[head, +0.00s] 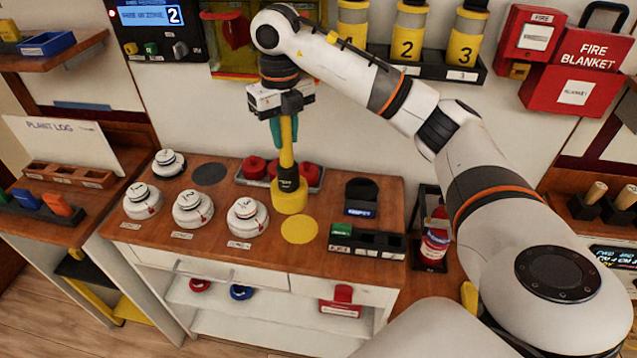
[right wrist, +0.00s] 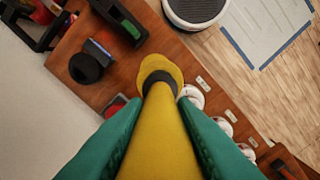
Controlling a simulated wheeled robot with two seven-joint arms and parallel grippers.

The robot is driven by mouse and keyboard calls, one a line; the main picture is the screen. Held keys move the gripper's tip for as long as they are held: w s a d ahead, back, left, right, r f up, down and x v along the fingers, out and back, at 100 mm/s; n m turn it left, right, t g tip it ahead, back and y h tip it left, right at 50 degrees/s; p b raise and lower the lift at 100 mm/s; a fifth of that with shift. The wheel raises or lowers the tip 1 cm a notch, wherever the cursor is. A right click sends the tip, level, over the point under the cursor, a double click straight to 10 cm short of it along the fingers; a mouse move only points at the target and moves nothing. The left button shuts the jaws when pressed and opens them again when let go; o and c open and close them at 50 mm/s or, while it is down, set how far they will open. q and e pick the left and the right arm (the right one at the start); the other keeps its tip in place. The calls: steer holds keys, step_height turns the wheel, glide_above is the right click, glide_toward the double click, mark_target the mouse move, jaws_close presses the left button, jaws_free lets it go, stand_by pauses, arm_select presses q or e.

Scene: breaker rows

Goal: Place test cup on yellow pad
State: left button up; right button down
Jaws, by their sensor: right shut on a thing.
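The test cup (head: 290,198) is a yellow cup with a black collar at the lower end of a yellow pole (head: 286,140). My right gripper (head: 283,125), with green fingers, is shut on the pole, which stands nearly upright. The yellow pad (head: 300,229) is a flat round disc on the wooden counter. In the head view the cup is just behind the pad, its lower edge close to the pad's far edge. I cannot tell whether the cup touches the counter. The right wrist view looks down the pole (right wrist: 160,135) to the yellow end. My left gripper is out of view.
Numbered white detectors (head: 193,208) stand on the counter to the left, near a dark round pad (head: 209,174). Red items in a tray (head: 311,175) are behind the cup. A black holder (head: 361,197) and a black rack (head: 367,242) stand to the right.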

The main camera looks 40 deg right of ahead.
mark_target(296, 166)
steer(key=shift+s+d, duration=0.4)
steer(key=shift+s, duration=0.1)
steer(key=shift+s+d+f, duration=0.15)
steer(key=shift+s+d, duration=0.05)
steer(key=shift+s, duration=0.05)
step_height(296, 166, down, 6)
steer(key=shift+w+p, duration=0.15)
steer(key=shift+p, duration=0.45)
step_height(296, 166, down, 4)
steer(key=shift+r+p, duration=0.25)
steer(key=shift+p, duration=0.3)
steer(key=shift+f, duration=0.3)
steer(key=c, duration=1.2)
jaws_free()
